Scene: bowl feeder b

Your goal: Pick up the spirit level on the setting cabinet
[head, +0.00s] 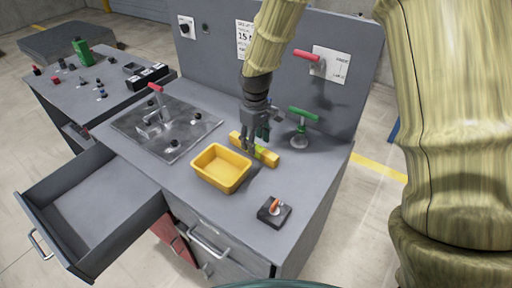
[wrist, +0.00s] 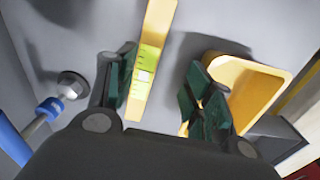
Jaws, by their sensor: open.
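The spirit level (head: 268,156) is a yellow bar with a green vial, lying on the grey top of the setting cabinet (head: 225,240). In the wrist view the level (wrist: 155,45) runs lengthwise between my two dark green finger pads, closer to the left one. My gripper (head: 258,145) points down over the middle of the level and hides part of it. In the wrist view my gripper (wrist: 163,88) is open, and a gap shows between the level and the right finger. I cannot tell whether the left finger touches it.
A yellow tray (head: 206,180) stands just in front of the level. A green-handled clamp (head: 302,122) stands behind right, and a dark block with an orange lever (head: 274,211) at front right. A metal plate with fittings (head: 150,140) lies left. A drawer (head: 100,200) hangs open at left.

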